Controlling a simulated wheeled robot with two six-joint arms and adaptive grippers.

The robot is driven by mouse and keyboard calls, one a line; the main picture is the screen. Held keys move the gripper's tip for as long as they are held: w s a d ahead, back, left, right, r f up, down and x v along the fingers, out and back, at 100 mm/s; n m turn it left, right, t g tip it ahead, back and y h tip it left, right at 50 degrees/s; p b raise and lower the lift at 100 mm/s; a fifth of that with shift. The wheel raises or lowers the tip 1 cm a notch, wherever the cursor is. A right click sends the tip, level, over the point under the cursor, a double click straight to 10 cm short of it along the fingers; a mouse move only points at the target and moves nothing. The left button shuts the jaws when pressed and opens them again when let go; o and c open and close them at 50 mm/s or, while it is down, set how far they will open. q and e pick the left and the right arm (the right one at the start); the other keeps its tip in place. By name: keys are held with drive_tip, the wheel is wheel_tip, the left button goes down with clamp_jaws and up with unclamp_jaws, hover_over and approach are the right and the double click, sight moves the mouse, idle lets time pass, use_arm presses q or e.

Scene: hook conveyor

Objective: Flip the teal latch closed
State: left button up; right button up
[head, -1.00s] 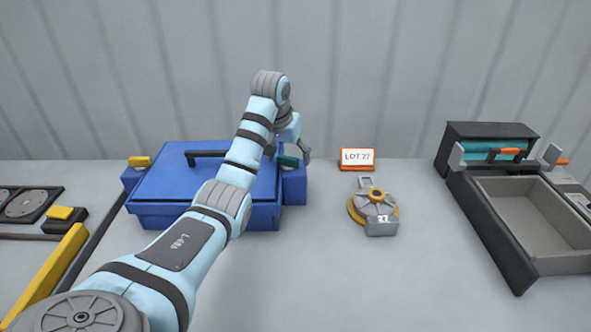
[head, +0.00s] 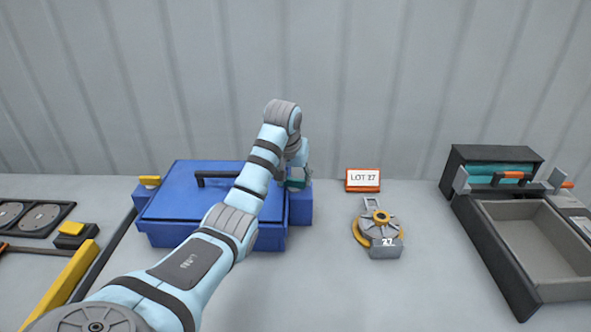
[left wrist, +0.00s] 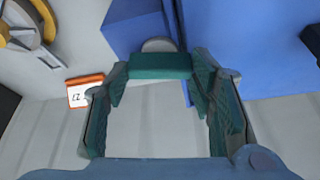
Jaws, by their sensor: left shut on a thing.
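The teal latch (left wrist: 160,66) is a short bar at the right side of the blue box (head: 195,204); in the left wrist view it lies crosswise between my fingers. My left gripper (head: 298,182) is at the blue block on the box's right side; its two fingers stand at the bar's ends, shut on it. The gripper also shows in the left wrist view (left wrist: 160,85). In the head view my wrist partly hides the latch, so its tilt is hard to tell. The box lid is down. My right gripper is out of view.
A yellow latch (head: 149,181) sits at the box's left side. A LOT 27 sign (head: 363,180) and a grey-yellow hook disc (head: 380,230) stand to the right. A grey open tray (head: 535,240) is far right. The table front centre is clear.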

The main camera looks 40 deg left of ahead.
sight(294, 180)
use_arm(q)
drive_tip(key=o, duration=1.2)
drive_tip(key=shift+c, duration=0.2)
wheel_tip(294, 180, up, 10)
drive_tip(key=shift+b, duration=0.3)
